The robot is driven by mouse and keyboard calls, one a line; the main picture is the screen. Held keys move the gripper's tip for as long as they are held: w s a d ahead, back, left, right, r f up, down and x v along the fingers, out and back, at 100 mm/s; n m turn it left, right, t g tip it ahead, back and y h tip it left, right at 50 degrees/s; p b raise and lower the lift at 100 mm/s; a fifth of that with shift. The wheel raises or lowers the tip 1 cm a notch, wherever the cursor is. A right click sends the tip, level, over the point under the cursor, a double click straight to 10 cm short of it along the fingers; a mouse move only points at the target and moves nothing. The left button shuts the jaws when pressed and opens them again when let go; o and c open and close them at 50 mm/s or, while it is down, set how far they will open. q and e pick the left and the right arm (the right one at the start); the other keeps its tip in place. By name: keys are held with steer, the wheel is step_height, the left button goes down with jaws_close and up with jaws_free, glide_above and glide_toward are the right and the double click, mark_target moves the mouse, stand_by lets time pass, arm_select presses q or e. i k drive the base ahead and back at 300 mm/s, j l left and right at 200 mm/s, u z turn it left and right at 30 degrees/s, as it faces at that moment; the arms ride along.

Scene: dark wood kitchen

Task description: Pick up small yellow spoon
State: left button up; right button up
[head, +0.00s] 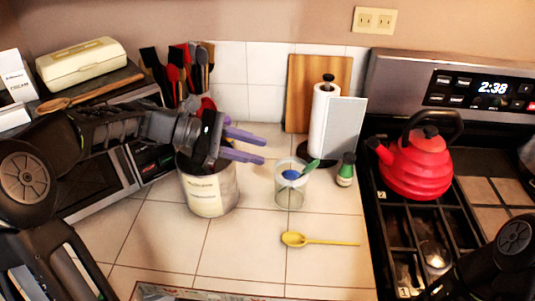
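The small yellow spoon (328,242) lies flat on the tiled counter in the head view, right of the centre. Its bowl is at the left and its thin handle points right, towards the stove. My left gripper (264,150) reaches in from the left, with its purple fingers apart and nothing visible between them. It is above and behind the spoon in the picture, over or near the utensil can, and clear of the spoon. Part of my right arm shows at the lower right, but its gripper is out of view.
A metal can (209,190) with utensils stands under my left gripper. A clear cup (290,186) with green and blue items and a small green bottle (346,170) stand behind the spoon. The stove with a red kettle (418,168) is at right. The counter around the spoon is clear.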

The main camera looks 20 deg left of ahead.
mark_target(292, 239)
steer(key=k, duration=1)
